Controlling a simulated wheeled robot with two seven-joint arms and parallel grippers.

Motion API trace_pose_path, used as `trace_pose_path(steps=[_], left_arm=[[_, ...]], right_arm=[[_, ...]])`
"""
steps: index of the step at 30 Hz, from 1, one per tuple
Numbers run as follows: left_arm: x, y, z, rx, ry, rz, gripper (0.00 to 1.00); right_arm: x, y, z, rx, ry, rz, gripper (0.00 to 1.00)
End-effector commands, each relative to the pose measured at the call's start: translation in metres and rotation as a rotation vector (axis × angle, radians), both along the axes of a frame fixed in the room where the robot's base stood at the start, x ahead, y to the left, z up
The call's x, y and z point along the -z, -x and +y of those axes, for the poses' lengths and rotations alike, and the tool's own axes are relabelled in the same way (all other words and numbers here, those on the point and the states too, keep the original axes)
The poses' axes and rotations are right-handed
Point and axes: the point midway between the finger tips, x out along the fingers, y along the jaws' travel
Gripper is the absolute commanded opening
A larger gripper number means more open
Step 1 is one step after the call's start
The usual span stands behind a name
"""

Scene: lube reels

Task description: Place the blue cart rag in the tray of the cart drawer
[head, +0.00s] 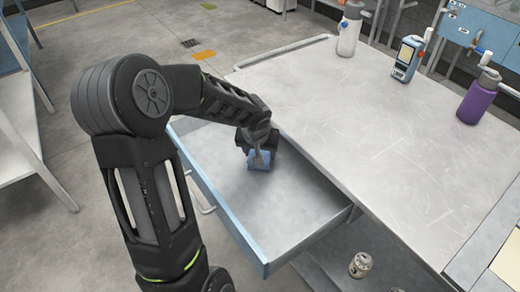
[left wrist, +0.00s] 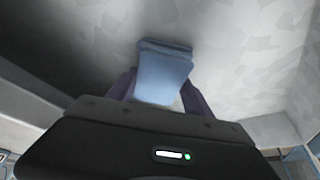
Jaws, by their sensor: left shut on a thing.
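The blue cart rag (head: 259,161) is held over the open cart drawer in the head view. My left gripper (head: 259,152) is shut on it, reaching down into the drawer's tray (head: 280,208). In the left wrist view the folded rag (left wrist: 163,74) sits between the two fingers of my left gripper (left wrist: 160,88), with the pale tray floor (left wrist: 240,50) behind it. I cannot tell whether the rag touches the tray floor. My right gripper is not in view.
The cart top (head: 380,120) is to the right of the drawer. A can (head: 360,265) is below, near the drawer's front right. The tray around the rag is bare.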

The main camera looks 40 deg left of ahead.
Motion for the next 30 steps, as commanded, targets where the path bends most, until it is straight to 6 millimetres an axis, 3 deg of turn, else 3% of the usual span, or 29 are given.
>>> trace_pose_path(steps=[11, 12, 19, 30], left_arm=[[0.0042, -0.0005, -0.0001, 0.001, -0.001, -0.002, 0.2], [0.0028, -0.0004, 0.0, 0.001, -0.001, -0.002, 0.62], [0.0025, -0.0003, -0.0001, 0.001, -0.001, -0.002, 0.8], [-0.0018, -0.0002, 0.0, 0.001, -0.001, -0.002, 0.81]], right_arm=[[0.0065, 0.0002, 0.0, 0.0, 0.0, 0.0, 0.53], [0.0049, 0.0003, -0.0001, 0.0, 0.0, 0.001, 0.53], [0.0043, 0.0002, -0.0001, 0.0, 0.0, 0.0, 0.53], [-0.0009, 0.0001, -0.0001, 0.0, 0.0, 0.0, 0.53]])
